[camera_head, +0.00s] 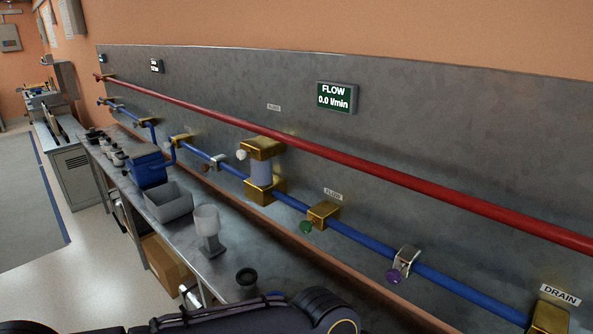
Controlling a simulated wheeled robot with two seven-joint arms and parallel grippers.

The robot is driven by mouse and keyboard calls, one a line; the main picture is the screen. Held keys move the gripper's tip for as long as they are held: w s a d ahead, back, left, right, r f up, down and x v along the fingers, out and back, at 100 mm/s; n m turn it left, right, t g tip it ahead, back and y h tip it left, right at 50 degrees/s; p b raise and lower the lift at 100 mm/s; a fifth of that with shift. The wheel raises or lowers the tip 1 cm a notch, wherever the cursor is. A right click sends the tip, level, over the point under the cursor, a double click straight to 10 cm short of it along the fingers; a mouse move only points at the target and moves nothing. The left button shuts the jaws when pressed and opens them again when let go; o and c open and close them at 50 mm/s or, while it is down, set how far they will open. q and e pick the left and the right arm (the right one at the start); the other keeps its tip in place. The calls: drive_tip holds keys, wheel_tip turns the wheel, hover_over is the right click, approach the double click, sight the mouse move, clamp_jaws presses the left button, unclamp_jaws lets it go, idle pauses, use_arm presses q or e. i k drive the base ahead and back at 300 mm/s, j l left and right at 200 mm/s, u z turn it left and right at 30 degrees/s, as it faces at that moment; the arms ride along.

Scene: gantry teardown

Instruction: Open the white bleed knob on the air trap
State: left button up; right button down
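The air trap (261,172) is a clear bluish cylinder between two brass blocks, set in the blue pipe on the grey wall panel. The white bleed knob (241,155) is a small round knob at the left of the upper brass block. Nothing touches it. Its turn position is too small to tell. No gripper shows in the head view. A dark link of my own arm lies across the bottom edge, well below and apart from the trap.
A red pipe (390,174) runs above the blue pipe (362,241). A green knob (306,227) and a purple knob (393,276) sit to the right. The flow display (337,97) reads 0.0 l/min.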

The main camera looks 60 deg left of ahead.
sight(241, 154)
drive_tip(key=k+u, duration=0.1)
drive_tip(key=u, duration=0.25)
drive_tip(key=k+j+u, duration=0.15)
drive_tip(key=u, duration=0.2)
drive_tip(key=k+j+u, duration=0.1)
drive_tip(key=u, duration=0.25)
drive_tip(key=i+j+u, duration=0.1)
drive_tip(key=u, duration=0.25)
drive_tip(key=i+j+u, duration=0.1)
drive_tip(key=u, duration=0.3)
drive_tip(key=i+u, duration=0.35)
drive_tip(key=k+l, duration=0.05)
drive_tip(key=k, duration=0.05)
